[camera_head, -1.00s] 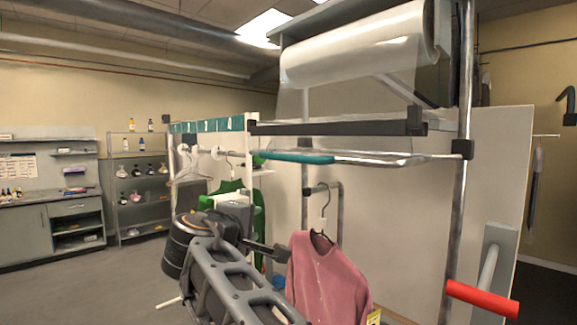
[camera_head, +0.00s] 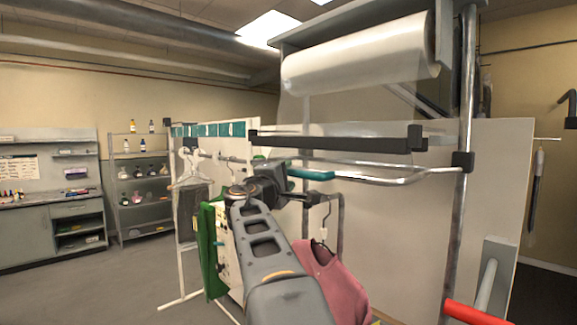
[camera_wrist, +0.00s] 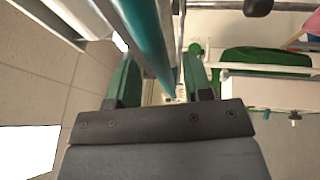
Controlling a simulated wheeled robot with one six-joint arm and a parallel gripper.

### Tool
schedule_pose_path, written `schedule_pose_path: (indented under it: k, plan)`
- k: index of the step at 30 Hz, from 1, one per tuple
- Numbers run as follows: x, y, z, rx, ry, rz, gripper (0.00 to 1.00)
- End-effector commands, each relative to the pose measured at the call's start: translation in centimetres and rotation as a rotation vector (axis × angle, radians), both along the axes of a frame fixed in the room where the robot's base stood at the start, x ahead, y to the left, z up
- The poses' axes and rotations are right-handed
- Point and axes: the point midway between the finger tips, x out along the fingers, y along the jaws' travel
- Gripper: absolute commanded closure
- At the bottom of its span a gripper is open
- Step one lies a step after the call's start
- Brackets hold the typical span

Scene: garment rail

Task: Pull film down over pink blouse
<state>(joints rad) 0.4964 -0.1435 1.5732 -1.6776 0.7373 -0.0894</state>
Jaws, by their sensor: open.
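The clear film roll (camera_head: 355,55) is mounted high on the frame, and a translucent sheet of film (camera_head: 335,108) hangs from it behind the black bar (camera_head: 340,143). Below that bar, a chrome rail (camera_head: 390,179) carries a teal grip (camera_head: 311,174). The pink blouse (camera_head: 338,284) hangs on a hanger below, partly hidden by my arm. My gripper (camera_head: 283,172) is at the left end of the teal grip. In the wrist view, my gripper (camera_wrist: 163,82) is open, with the teal grip (camera_wrist: 149,40) running between and beyond its fingers. Contact cannot be told.
A chrome post (camera_head: 462,200) stands at the right, with a red handle (camera_head: 480,313) low beside it. A rack with hangers (camera_head: 188,180) and a green garment (camera_head: 208,250) stand at the left. Shelves (camera_head: 138,185) are far behind. The floor at left is clear.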

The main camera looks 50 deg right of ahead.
Motion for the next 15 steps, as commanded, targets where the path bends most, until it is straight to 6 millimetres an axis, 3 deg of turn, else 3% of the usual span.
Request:
schedule_pose_path:
  k: [6, 15]
  plan:
    - [0.6, -1.9, 0.5, 0.0, 0.001, -0.002, 0.54]
    - [0.8, -2.3, 0.4, 0.0, 0.0, 0.0, 0.54]
